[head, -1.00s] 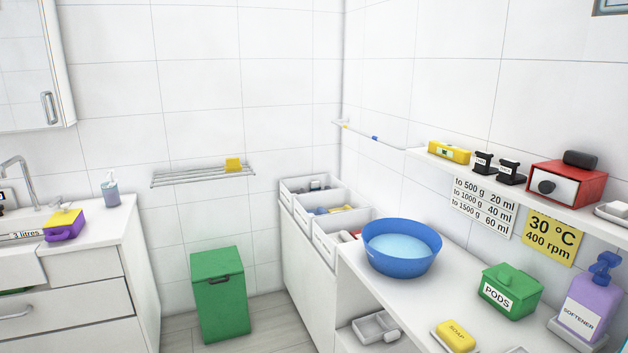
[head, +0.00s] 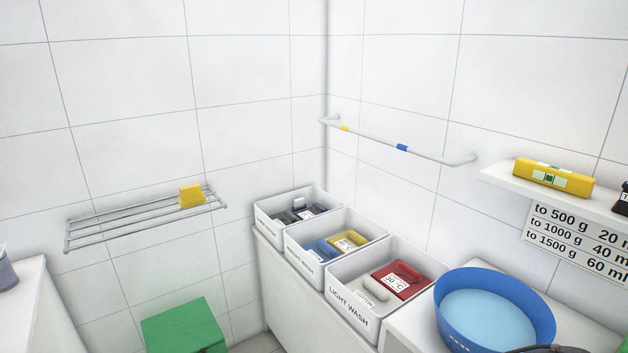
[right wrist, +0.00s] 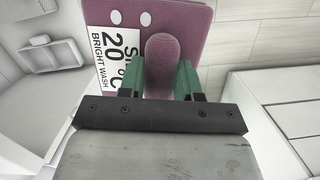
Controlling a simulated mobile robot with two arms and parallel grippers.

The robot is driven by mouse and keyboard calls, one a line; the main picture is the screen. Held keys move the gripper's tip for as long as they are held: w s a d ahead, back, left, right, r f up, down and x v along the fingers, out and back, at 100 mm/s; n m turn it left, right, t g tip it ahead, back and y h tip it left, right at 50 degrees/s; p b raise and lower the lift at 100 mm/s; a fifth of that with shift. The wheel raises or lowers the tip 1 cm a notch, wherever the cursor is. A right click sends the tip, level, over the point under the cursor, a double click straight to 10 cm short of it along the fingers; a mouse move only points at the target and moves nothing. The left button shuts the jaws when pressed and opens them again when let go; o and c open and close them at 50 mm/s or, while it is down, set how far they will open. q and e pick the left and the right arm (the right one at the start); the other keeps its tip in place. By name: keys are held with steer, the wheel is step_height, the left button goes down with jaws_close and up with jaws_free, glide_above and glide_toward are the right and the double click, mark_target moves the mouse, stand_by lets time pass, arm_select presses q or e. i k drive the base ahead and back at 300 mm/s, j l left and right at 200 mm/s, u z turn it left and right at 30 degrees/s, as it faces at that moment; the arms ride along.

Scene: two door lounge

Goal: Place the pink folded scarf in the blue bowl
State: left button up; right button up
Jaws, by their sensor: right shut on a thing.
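The pink folded scarf (right wrist: 190,22) shows in the right wrist view as a flat mauve-pink piece with a raised ridge and a white label, partly readable: 20 °C, BRIGHT WASH. The green fingertips of my right gripper (right wrist: 162,76) are shut on its ridge. The blue bowl (head: 490,279) stands on the white counter at the lower right of the head view, with pale blue water inside. Its lower edge is cut off by the frame. A dark shape overlaps the bottom edge there; I cannot tell what it is. My left gripper is not in view.
White laundry bins, including the LIGHT WASH bin (head: 343,312), stand left of the bowl with folded items inside. A wall shelf (head: 505,180) and a rail (head: 435,156) are above. A wire rack (head: 110,224) and a green box (head: 183,328) are at left.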

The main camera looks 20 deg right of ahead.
mark_target(483, 332)
steer(key=i+z, duration=0.25)
steer(key=z, duration=0.2)
steer(key=i+j+z, duration=0.25)
steer(key=z, duration=0.15)
steer(key=i+j+z, duration=0.2)
steer(key=z, duration=0.25)
steer(key=i+j+z, duration=0.2)
steer(key=j+z, duration=0.25)
steer(key=i+j+z, duration=0.15)
steer(key=z, duration=0.25)
steer(key=j, duration=0.1)
